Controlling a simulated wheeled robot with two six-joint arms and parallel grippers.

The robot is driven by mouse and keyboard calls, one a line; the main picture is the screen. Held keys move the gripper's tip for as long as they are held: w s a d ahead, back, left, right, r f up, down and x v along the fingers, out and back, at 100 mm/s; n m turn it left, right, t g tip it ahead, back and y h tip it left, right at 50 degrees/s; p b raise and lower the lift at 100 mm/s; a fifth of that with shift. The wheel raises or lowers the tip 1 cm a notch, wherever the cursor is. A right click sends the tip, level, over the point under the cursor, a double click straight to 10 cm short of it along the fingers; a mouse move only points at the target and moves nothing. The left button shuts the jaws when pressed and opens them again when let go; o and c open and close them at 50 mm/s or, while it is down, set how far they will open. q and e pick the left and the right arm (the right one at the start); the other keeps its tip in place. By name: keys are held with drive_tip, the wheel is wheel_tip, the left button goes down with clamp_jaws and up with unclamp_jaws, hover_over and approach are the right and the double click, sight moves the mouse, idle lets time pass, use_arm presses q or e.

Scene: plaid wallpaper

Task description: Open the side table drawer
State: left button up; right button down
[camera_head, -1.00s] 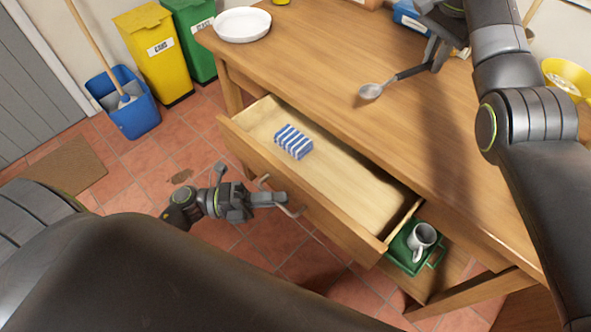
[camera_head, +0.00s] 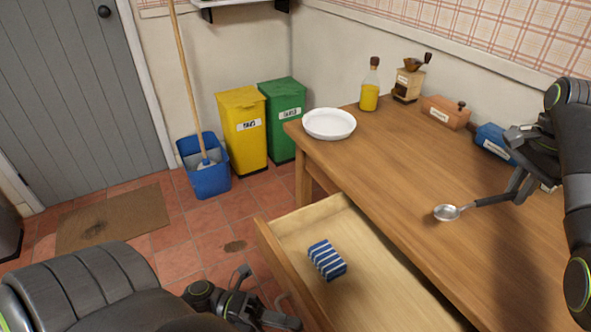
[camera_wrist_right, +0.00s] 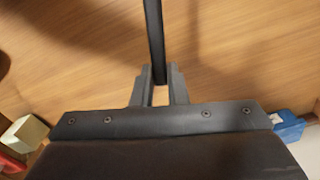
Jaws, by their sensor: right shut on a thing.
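The side table drawer (camera_head: 262,245) stands pulled out from under the wooden table (camera_head: 395,165). A blue-and-white striped block (camera_head: 327,260) lies inside. The drawer's metal handle (camera_head: 291,308) shows at the lower edge of the head view. My left gripper (camera_head: 268,316) is beside this handle, outside the drawer front. Its fingers are partly cut off, so I cannot tell its grip or contact. My right gripper (camera_head: 519,188) is shut on the dark handle of a metal spoon (camera_head: 447,212) above the tabletop. The spoon handle also shows between its fingers in the right wrist view (camera_wrist_right: 156,45).
A blue bucket (camera_head: 205,178) with a mop, yellow bin (camera_head: 242,130) and green bin (camera_head: 283,118) stand left.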

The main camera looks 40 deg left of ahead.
use_arm(q)
drive_tip(key=shift+o, duration=0.9)
drive_tip(key=shift+a, duration=0.1)
use_arm(e)
drive_tip(key=shift+f+b, duration=0.6)
use_arm(q)
drive_tip(key=v, duration=1.2)
drive_tip(key=shift+w+f, duration=0.1)
drive_tip(key=shift+w, duration=0.05)
